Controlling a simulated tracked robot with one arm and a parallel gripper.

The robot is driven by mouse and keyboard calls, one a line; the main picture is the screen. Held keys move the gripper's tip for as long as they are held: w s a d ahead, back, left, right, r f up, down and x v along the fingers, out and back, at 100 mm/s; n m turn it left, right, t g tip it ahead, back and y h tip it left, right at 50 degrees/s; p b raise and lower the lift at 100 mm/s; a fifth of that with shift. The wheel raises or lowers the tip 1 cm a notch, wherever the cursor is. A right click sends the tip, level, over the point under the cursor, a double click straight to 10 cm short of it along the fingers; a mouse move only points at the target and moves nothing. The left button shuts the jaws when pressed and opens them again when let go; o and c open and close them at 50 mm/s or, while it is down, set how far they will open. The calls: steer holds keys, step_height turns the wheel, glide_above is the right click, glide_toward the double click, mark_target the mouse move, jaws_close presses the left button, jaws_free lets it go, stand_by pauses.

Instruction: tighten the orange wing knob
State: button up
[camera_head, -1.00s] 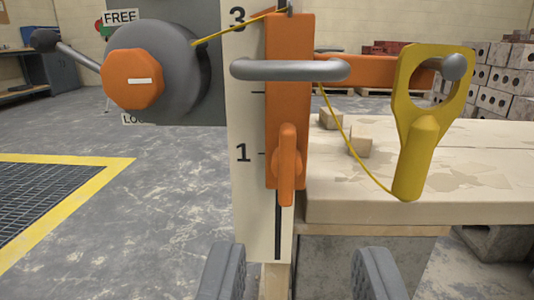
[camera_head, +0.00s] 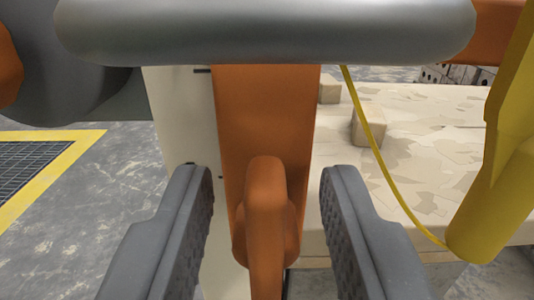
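The orange wing knob (camera_head: 264,225) stands with its wing upright at the lower front of the orange slide block (camera_head: 266,115). My gripper (camera_head: 265,195) is open, with one grey ribbed finger on each side of the knob. There is a visible gap between each finger and the wing. The lower end of the knob runs toward the bottom edge of the picture.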

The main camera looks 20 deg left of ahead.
steer(key=shift+w, duration=0.25)
steer(key=shift+a, duration=0.1)
jaws_close()
steer(key=shift+r, duration=0.1)
